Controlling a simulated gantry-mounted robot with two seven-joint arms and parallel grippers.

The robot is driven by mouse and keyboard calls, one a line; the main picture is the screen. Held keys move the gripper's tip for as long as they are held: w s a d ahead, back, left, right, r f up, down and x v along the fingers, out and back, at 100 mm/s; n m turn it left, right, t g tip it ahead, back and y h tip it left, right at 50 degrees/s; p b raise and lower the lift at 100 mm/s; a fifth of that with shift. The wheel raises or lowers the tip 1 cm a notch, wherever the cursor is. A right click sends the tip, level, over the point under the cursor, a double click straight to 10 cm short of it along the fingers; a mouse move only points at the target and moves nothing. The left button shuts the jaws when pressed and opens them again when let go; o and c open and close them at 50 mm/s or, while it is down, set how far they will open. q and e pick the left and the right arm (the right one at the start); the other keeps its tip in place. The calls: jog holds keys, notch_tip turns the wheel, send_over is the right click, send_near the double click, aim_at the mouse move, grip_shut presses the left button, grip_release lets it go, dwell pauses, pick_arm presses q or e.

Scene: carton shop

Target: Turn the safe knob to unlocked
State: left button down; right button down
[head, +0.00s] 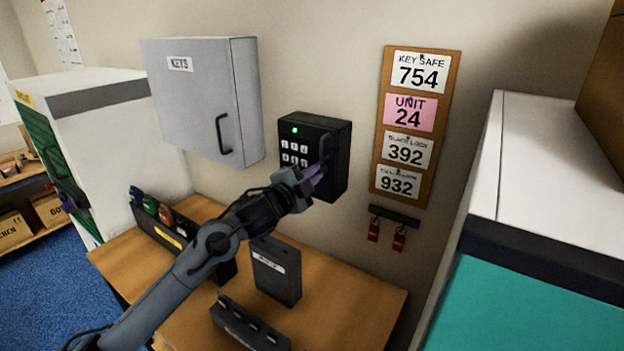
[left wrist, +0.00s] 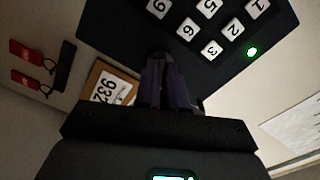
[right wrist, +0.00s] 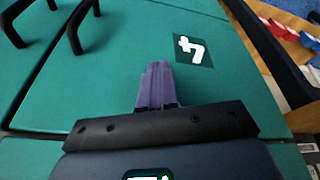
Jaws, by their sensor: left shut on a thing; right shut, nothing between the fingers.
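The black key safe (head: 313,155) is on the wall above the desk, with white number keys and a lit green light (head: 295,130). Its dark knob (head: 324,147) is an upright bar at the right of its face. My left gripper (head: 316,172), with purple fingers, is shut on the knob. In the left wrist view the fingers (left wrist: 168,82) reach the safe beside its keys, and they hide most of the knob. I cannot tell the knob's exact turn. My right gripper (right wrist: 155,85) is shut and empty over a teal surface marked 4, away from the safe.
A grey key cabinet (head: 195,100) hangs left of the safe. A board with number cards (head: 416,125) and red key tags (head: 398,240) are to its right. The desk (head: 340,290) below holds dark holders. A teal-fronted cabinet (head: 540,305) fills the right.

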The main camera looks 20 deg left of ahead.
pick_arm(q)
jog(key=m+b, duration=0.1)
jog(key=m, duration=0.3)
jog(key=shift+m+b, duration=0.4)
dwell(0.4)
jog(key=c, duration=1.2)
grip_release()
jog(key=shift+s, duration=0.1)
jog(key=b+v, duration=0.2)
jog(key=v, duration=0.8)
jog(key=shift+s+a, duration=0.2)
jog(key=shift+s, duration=0.05)
